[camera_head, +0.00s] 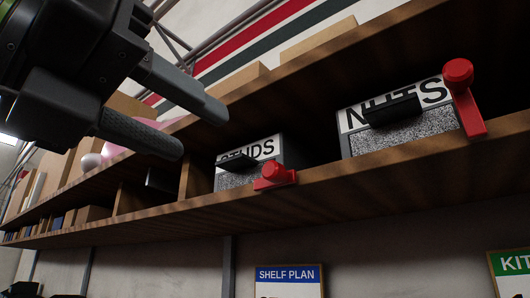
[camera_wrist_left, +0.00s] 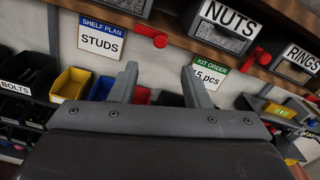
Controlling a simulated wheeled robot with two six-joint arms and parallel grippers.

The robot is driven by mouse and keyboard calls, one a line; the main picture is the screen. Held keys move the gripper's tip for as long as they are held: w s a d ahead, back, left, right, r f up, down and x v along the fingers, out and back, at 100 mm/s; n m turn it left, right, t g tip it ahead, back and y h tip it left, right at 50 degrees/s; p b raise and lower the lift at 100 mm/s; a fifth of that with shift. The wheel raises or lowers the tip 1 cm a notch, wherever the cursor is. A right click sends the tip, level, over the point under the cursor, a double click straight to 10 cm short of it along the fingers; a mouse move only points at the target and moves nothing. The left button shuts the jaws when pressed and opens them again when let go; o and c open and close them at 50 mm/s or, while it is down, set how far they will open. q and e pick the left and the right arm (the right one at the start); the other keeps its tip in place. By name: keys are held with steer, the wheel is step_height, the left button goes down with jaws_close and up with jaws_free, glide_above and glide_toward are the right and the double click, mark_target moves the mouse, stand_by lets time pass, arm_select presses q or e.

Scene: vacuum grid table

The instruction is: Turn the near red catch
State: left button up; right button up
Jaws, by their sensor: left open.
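Two red catches show on a wooden shelf edge. One catch (camera_head: 273,174) lies nearly flat along the edge below the STUDS drawer (camera_head: 236,178); it shows in the left wrist view (camera_wrist_left: 150,36). The other catch (camera_head: 466,98) looks larger in the head view and stands upright, knob up, across the right side of the NUTS drawer (camera_head: 405,138); it shows in the left wrist view (camera_wrist_left: 254,59). My left gripper (camera_head: 201,131) is open and empty, up and left of the STUDS drawer in the head view, apart from both catches. My right gripper is not in view.
The wooden shelf (camera_head: 330,182) has another board above the drawers. A RINGS drawer (camera_wrist_left: 299,62) is right of NUTS in the left wrist view. Below hang a SHELF PLAN sign (camera_wrist_left: 100,36) and a KIT ORDER sign (camera_wrist_left: 210,73). Yellow bins (camera_wrist_left: 72,83) stand lower.

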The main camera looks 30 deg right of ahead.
mark_target(268, 169)
arm_select(q)
steer(key=p+x, duration=0.4)
steer(key=x, duration=0.6)
steer(key=shift+d+r, duration=0.1)
steer(key=shift+d, duration=0.3)
steer(key=shift+w+d+p, duration=0.3)
steer(key=shift+d+p, duration=0.05)
steer(key=shift+d, duration=0.2)
jaws_close()
